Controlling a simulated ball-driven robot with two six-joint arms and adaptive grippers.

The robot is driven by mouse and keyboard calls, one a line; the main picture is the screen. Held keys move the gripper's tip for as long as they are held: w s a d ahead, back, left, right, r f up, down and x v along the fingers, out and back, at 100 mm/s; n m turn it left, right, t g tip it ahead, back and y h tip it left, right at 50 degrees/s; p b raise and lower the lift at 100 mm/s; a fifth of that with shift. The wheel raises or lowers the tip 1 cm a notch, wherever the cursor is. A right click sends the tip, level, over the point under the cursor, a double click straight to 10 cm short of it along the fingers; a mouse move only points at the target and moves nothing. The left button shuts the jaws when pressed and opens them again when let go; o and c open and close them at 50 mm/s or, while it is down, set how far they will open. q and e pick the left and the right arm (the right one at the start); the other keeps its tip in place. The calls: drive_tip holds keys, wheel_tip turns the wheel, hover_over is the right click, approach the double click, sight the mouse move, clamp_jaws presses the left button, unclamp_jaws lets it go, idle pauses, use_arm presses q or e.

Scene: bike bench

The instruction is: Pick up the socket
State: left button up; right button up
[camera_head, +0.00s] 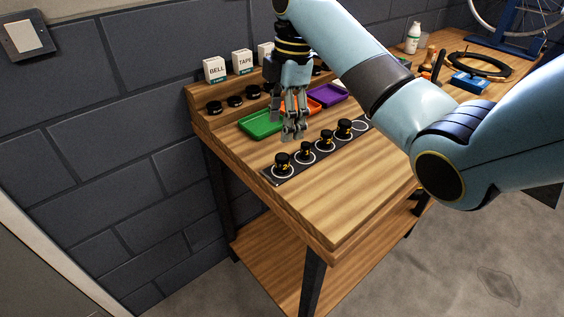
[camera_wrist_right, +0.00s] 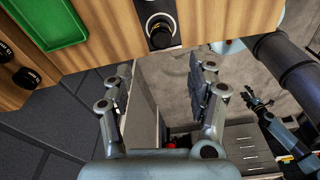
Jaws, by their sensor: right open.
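Several black sockets with yellow markings stand upright on white rings along a dark strip (camera_head: 318,152). The nearest socket (camera_head: 282,161) is at the strip's front left end, and the farthest (camera_head: 344,128) is by an empty ring. My right gripper (camera_head: 293,136) points down above the bench, beside the strip, open with nothing between its fingers. In the right wrist view one socket (camera_wrist_right: 161,34) on the strip lies beyond the open fingers (camera_wrist_right: 160,80), apart from them. A distant small gripper, seemingly my left (camera_wrist_right: 256,98), shows there; its jaws are too small to read.
Green (camera_head: 262,123), orange (camera_head: 327,95) and purple trays lie behind the strip. More black round pieces (camera_head: 233,101) sit on a raised shelf with labelled boxes (camera_head: 214,69). The bench's front (camera_head: 335,205) is clear. A blue tool (camera_head: 469,82) and tyre lie at the back right.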

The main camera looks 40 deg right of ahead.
sight(283, 157)
drive_tip(key=f, duration=0.5)
drive_tip(key=shift+a, duration=0.25)
drive_tip(key=shift+f+p, duration=0.35)
drive_tip(key=shift+f, duration=2.35)
clamp_jaws()
